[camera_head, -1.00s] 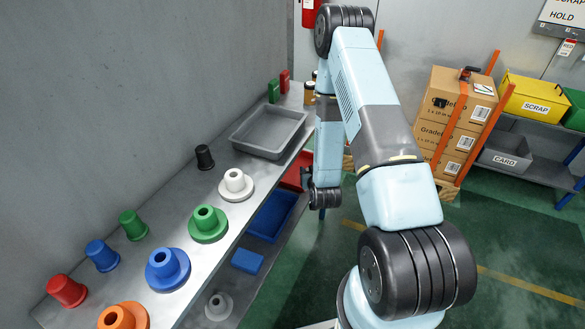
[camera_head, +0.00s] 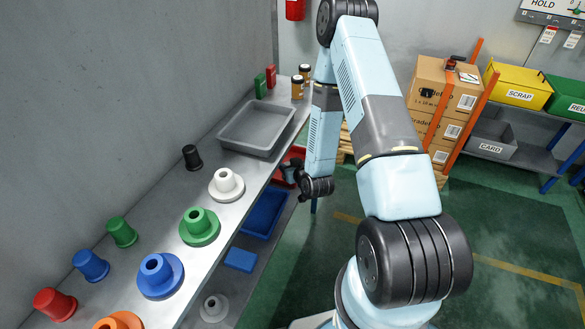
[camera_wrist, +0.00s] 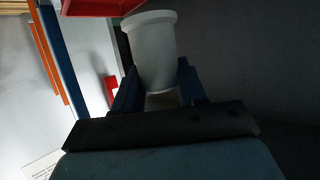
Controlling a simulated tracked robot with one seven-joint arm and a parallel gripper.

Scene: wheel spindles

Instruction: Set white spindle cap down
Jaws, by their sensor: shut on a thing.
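The white spindle cap (camera_wrist: 153,50) is between the two blue fingers of my gripper (camera_wrist: 158,84) in the wrist view, with its wide rim pointing away from the palm. My gripper is shut on it. The white spindle (camera_head: 226,185) stands on the bench, bare, to the left of my gripper.
Green (camera_head: 200,227), blue (camera_head: 160,276) and orange (camera_head: 118,322) spindles line the bench (camera_head: 150,215). Black, green, blue and red caps stand along the wall. A grey tray (camera_head: 282,145) is at the far end. Below are a blue bin (camera_head: 264,213) and a grey spindle (camera_head: 214,308).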

